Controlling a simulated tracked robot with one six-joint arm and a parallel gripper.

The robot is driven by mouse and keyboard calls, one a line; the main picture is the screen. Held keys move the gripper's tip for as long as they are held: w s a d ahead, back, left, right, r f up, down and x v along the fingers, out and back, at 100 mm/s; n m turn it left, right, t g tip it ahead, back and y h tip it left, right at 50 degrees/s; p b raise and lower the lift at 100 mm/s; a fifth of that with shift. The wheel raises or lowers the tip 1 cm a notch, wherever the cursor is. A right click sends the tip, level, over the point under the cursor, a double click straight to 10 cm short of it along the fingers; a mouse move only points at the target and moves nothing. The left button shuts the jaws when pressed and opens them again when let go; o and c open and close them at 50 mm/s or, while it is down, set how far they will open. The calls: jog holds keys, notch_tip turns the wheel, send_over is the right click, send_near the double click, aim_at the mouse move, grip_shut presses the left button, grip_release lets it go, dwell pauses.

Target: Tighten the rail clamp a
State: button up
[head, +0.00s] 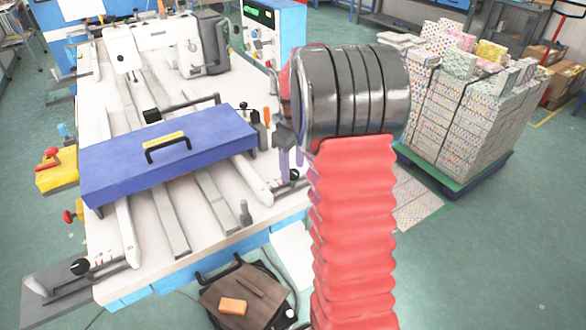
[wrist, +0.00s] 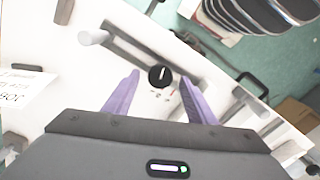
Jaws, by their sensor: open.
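A round black clamp knob (wrist: 160,76) with a white pointer line shows in the wrist view, with small marks printed below it. It lies between and just beyond the tips of my purple fingers. My gripper (wrist: 162,85) is open, with nothing between its fingers that I can see it touching. In the head view my gripper (head: 291,163) hangs over the right front corner of the white machine table, by a black knob (head: 294,175). Another black knob (head: 80,267) sits at the left front corner. No label shows which is rail clamp a.
A blue box with a handle (head: 170,145) lies across the rails of the white table (head: 200,257). A stool with a brown seat (head: 245,291) stands in front, with an orange block (head: 233,306) on it. A stacked pallet (head: 455,120) stands at the right.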

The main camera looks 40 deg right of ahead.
jog(key=shift+f, duration=0.65)
jog(key=shift+c, duration=0.4)
jog(key=c, duration=0.9)
jog(key=shift+d, duration=0.1)
jog(key=shift+c, duration=0.3)
